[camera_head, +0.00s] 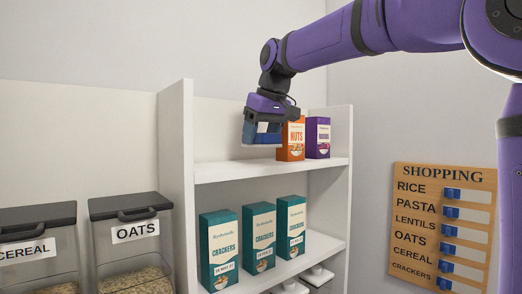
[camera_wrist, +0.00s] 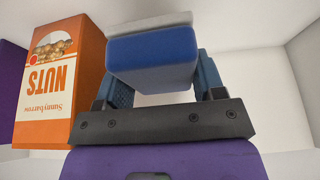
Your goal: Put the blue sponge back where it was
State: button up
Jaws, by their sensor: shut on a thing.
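My gripper (camera_wrist: 155,82) is shut on the blue sponge (camera_wrist: 152,58), with one finger on each side of it. The sponge is a blue block with a pale grey layer along one face. In the head view, my gripper (camera_head: 262,138) points down over the upper shelf board (camera_head: 230,171), left of the orange nuts box (camera_head: 284,140). The sponge there shows only as a small blue and pale patch between the fingers. It seems to hang above the board, but I cannot tell the exact gap.
A purple box (camera_head: 318,138) stands right of the nuts box. Several teal cracker boxes (camera_head: 258,238) stand on the shelf below. The shelf's left side panel (camera_head: 176,150) rises near my gripper. The upper board's left part is clear. A shopping board (camera_head: 445,225) hangs at right.

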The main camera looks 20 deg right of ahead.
jog(key=shift+f, duration=1.75)
jog(key=shift+f, duration=0.15)
jog(key=o, duration=0.8)
jog(key=shift+o, duration=0.2)
jog(key=v, duration=1.2)
jog(key=s+d+f+m, duration=0.1)
jog(key=s+d+f, duration=0.1)
jog(key=s+f, duration=1)
jog(key=s+d+f+m+t+h, duration=0.1)
jog(key=s+d+f+m, duration=0.1)
jog(key=s+f, duration=1.1)
notch_tip(320, 180, down, 4)
jog(key=shift+d+r+m, duration=0.25)
jog(key=shift+d+m, duration=0.05)
jog(key=shift+d, duration=0.45)
